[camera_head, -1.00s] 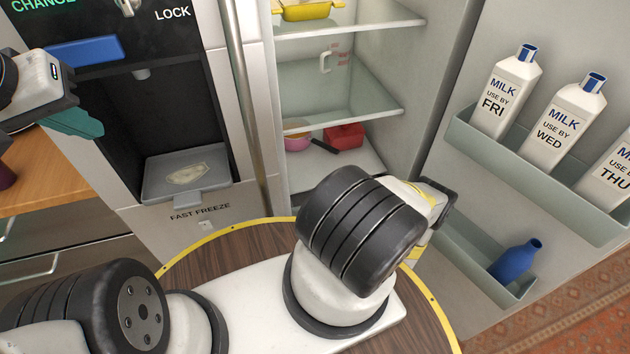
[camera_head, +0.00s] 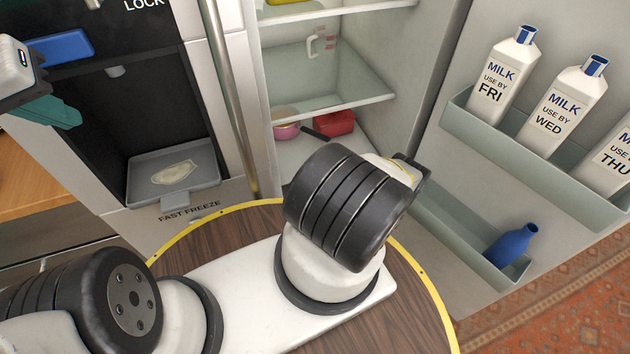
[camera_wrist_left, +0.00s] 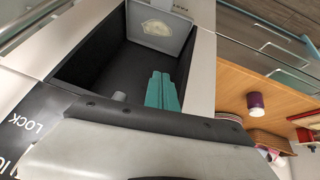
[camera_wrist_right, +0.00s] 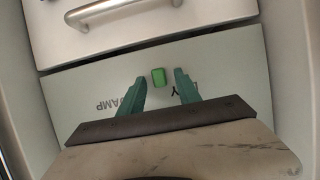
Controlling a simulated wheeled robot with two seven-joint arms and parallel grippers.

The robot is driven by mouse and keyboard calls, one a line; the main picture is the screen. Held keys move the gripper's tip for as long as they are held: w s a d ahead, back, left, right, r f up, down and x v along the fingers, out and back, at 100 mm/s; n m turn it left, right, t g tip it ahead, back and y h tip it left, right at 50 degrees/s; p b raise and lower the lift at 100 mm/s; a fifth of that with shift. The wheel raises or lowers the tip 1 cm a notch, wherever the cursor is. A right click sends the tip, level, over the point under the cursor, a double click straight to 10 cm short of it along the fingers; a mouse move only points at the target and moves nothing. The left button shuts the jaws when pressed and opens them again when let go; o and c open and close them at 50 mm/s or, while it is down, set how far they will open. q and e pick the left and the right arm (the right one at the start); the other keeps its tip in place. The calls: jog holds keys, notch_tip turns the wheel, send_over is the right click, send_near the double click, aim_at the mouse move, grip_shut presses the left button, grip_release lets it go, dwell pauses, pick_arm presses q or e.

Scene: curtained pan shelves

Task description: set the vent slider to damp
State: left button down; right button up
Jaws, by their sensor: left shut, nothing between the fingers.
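The vent slider (camera_wrist_right: 158,77) is a small green block on a pale panel in the right wrist view. Upside-down lettering shows DAMP at the picture's left and a partly covered DRY at the right; the block lies between them, nearer DRY. My right gripper (camera_wrist_right: 159,75) is open, with one teal finger to each side of the block and gaps visible in the picture. In the head view my right arm hides that gripper and the slider. My left gripper (camera_head: 65,118) is shut and empty before the dispenser recess; its fingers also show in the left wrist view (camera_wrist_left: 161,90).
A metal handle (camera_wrist_right: 122,8) lies beyond the slider panel. The open fridge has shelves (camera_head: 330,90) with a red box (camera_head: 335,123). Its door rack (camera_head: 465,128) holds milk bottles (camera_head: 503,80). A blue bottle (camera_head: 512,245) lies lower. The dispenser has a grey tray (camera_head: 140,180).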

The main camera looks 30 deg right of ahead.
jog(key=shift+c, duration=0.4)
grip_shut()
jog(key=shift+d, duration=0.1)
dwell(1.0)
